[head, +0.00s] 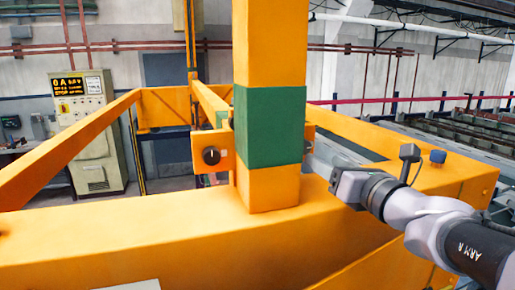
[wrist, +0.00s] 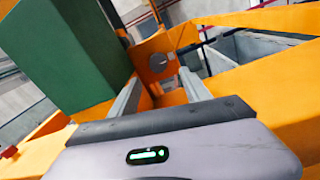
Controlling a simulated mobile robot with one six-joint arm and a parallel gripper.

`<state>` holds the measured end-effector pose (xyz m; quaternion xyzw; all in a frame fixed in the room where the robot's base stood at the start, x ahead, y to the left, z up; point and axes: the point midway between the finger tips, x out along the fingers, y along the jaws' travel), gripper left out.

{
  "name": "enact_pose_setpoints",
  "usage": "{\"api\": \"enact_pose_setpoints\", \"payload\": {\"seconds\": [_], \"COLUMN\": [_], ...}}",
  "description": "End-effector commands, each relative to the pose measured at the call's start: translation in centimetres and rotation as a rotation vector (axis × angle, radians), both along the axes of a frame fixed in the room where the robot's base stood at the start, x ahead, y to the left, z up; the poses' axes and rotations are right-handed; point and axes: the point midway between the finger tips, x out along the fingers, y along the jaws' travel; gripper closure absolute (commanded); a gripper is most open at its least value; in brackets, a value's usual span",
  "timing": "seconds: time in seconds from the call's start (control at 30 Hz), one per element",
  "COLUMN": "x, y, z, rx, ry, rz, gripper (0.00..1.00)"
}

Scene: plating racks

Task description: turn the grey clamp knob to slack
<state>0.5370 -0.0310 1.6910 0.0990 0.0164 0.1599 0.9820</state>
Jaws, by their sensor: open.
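A dark grey round knob (head: 211,155) sits on an orange plate left of the green-banded post in the head view. In the wrist view a grey round knob (wrist: 158,63) shows on an orange plate, beyond and between my fingers; I cannot tell for sure that it is the same knob. My gripper (wrist: 160,78) is open, with its two grey fingers apart and nothing between them. The knob is apart from the fingers. In the head view my arm comes in from the right and the fingertips are not clear beside the post.
The orange post with a green band (head: 269,126) stands close on the left in the wrist view. A blue knob (head: 438,156) sits on the right beam. A control cabinet (head: 90,125) stands at the back left. A red knob (wrist: 10,152) shows at the wrist view's left edge.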

Motion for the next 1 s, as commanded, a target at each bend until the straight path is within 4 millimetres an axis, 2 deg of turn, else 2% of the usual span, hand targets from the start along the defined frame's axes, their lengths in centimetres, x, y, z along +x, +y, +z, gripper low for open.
{"api": "enact_pose_setpoints", "payload": {"seconds": [0.1,0.3,0.43,0.7,0.9,1.0], "x": [2.7,5.8,6.6,6.7,6.7,6.7], "y": [1.0,2.0,2.3,2.4,2.3,2.3], "z": [0.1,0.0,0.0,0.0,0.0,0.0], "rx": [0.0,-0.002,-0.003,-0.003,-0.003,-0.003], "ry": [0.001,0.001,0.0,0.0,0.0,0.0], "rz": [0.004,0.002,0.002,0.001,0.001,0.001], "gripper": [0.44,0.44,0.44,0.44,0.83,1.0]}}
